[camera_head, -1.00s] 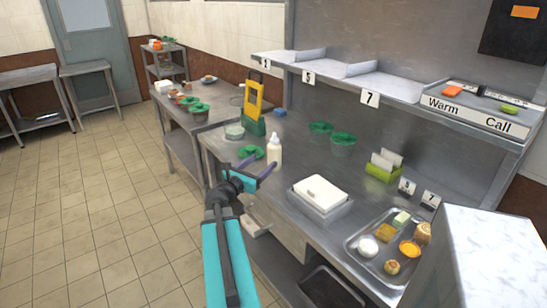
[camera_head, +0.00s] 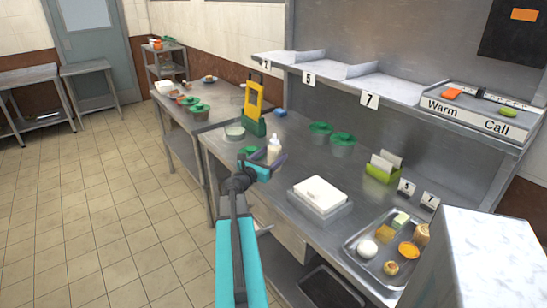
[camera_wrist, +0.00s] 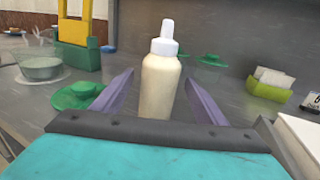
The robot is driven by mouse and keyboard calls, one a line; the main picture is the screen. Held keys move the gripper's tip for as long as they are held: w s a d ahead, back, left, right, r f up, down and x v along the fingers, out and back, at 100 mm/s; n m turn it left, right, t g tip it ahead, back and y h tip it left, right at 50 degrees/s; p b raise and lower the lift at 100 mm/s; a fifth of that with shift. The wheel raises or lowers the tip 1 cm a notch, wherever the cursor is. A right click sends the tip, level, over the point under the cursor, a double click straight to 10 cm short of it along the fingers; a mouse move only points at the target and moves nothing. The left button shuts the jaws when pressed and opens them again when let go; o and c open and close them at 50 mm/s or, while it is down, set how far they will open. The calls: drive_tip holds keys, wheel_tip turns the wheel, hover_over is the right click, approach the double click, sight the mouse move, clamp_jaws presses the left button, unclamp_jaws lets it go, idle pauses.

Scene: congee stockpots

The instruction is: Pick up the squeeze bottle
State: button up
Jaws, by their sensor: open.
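The squeeze bottle (camera_wrist: 161,85) is cream with a white cap and nozzle. It stands upright on the steel counter, and in the head view the bottle (camera_head: 273,146) is near the counter's front edge. My gripper (camera_wrist: 157,88) is open, with one purple finger on each side of the bottle in the wrist view. A gap shows on both sides of the bottle. In the head view my gripper (camera_head: 261,160) is right at the bottle and covers its lower part. The bottle's base is hidden behind my gripper in the wrist view.
A green lid (camera_wrist: 76,96) lies left of the bottle, with a yellow-and-green stand (camera_head: 254,107) behind. Green-lidded tubs (camera_head: 343,139) stand further back. A white box (camera_head: 320,191) and a food tray (camera_head: 385,247) are to the right. A shelf (camera_head: 340,79) overhangs the back.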

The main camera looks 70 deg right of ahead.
sight(279, 149)
drive_tip(key=shift+s+d, duration=0.1)
drive_tip(key=shift+d, duration=0.25)
drive_tip(key=shift+d, duration=0.15)
drive_tip(key=shift+p+x, duration=0.7)
drive_tip(key=shift+x, duration=1.8)
drive_tip(key=shift+f, duration=0.1)
drive_tip(key=c, duration=0.8)
